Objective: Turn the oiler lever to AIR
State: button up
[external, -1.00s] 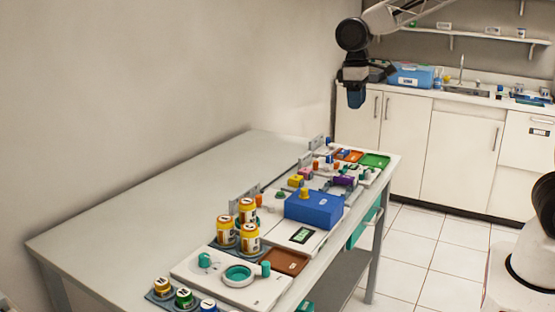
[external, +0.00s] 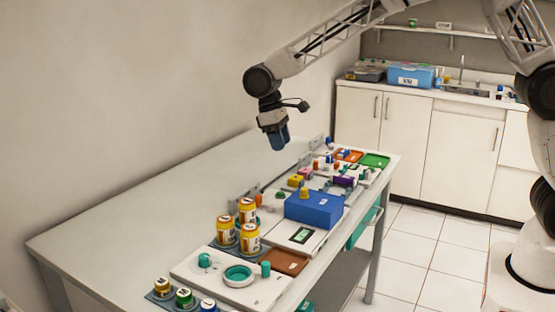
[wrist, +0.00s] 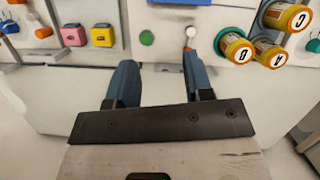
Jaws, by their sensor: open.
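My gripper (external: 278,140) hangs above the left rear part of the bench, its two blue fingers pointing down. In the wrist view my gripper (wrist: 160,85) is open, with nothing between the fingers. Just beyond the fingertips are a green round knob (wrist: 147,38) and a small upright piece with a pale top and orange lower part (wrist: 190,35). In the external view a green knob (external: 280,195) and an orange upright piece (external: 259,200) stand near the bottles. No AIR marking is legible, and I cannot tell which part is the oiler lever.
Several orange-and-white bottles (external: 247,208) stand close by; they also show in the wrist view (wrist: 235,46). A blue box (external: 314,210) stands at the bench's front side. Pink (wrist: 73,35) and yellow (wrist: 103,36) blocks lie left. The bench's rear left (external: 150,190) is clear.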

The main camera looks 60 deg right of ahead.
jog(key=g, duration=0.1)
send_near(258, 196)
jog(key=f, duration=0.1)
jog(key=s+f, duration=0.1)
jog(key=shift+a+f+n+h, duration=0.1)
jog(key=shift+f+n+h, duration=0.15)
jog(key=shift+n+h, duration=0.05)
jog(key=shift+f, duration=0.1)
jog(key=shift+x, duration=3.8)
jog(key=shift+s, duration=0.1)
grip_shut()
